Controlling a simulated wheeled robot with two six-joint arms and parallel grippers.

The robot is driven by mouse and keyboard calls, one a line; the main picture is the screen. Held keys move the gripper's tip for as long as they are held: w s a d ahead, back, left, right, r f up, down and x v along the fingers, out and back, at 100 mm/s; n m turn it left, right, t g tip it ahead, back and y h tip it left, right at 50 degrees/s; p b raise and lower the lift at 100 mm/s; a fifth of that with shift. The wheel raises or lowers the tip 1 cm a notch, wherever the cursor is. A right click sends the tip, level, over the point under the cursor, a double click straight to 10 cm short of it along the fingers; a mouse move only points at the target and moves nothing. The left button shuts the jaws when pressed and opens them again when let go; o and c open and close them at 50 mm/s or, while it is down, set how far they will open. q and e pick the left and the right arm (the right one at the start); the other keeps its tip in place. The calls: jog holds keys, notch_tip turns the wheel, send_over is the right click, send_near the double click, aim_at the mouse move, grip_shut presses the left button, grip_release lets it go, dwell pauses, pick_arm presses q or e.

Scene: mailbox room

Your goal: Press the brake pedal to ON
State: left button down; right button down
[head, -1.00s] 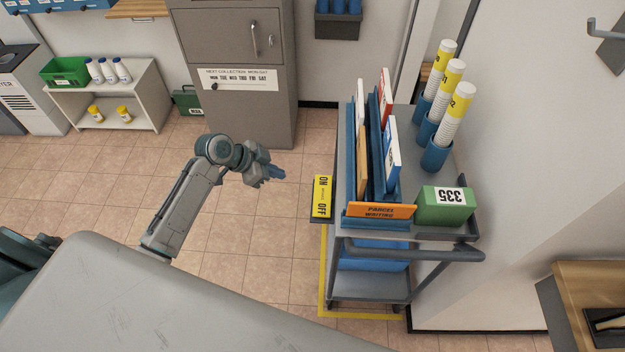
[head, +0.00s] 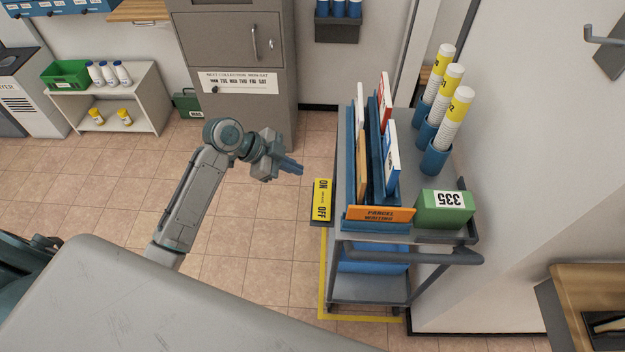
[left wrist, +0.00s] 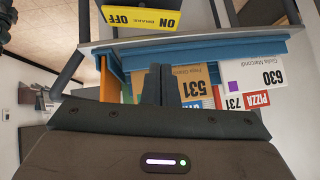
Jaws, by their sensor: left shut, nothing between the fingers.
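The brake pedal is a yellow plate marked ON and OFF (head: 321,200), on the left side of a grey cart (head: 370,288). It also shows at the top of the left wrist view (left wrist: 142,19), with the word BRAKE between ON and OFF. My left gripper (head: 298,169) is shut and empty. In the head view it appears up and to the left of the plate, apart from it. In the left wrist view its fingers (left wrist: 157,84) point toward the cart's parcels, below the plate in the picture. My right gripper is not in view.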

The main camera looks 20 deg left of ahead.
pick_arm(q)
jog(key=p, duration=0.2)
send_over(324, 187)
jog(key=s+a, duration=0.2)
notch_tip(324, 187, down, 4)
jog(key=f, duration=0.3)
jog(key=shift+w+a+p, duration=0.15)
jog(key=shift+a+p, duration=0.15)
jog(key=shift+w+a+f, duration=0.1)
jog(key=shift+f, duration=0.6)
